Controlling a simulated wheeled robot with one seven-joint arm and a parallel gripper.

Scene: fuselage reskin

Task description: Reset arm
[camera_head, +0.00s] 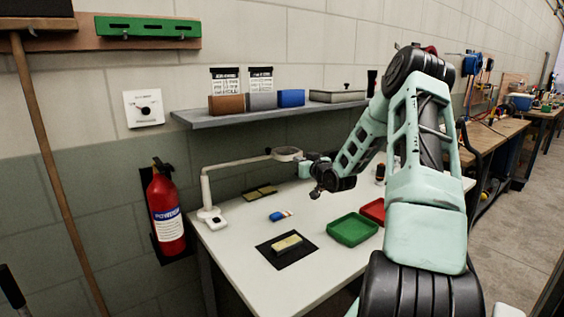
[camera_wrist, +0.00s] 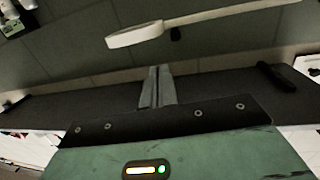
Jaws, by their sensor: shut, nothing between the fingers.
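My mint-green arm (camera_head: 425,175) reaches from the lower right, bends high at its elbow and comes down to the left over the white table. My gripper (camera_head: 318,192) is above the table, near the ring head of the white lamp, and is small and dark in the head view. In the wrist view its two grey fingers (camera_wrist: 156,86) stand together, shut, with nothing between them. The lamp's ring (camera_wrist: 135,36) shows beyond the fingers in the wrist view.
The white lamp (camera_head: 206,190) stands at the table's left. A grey shelf (camera_head: 215,117) hangs above.

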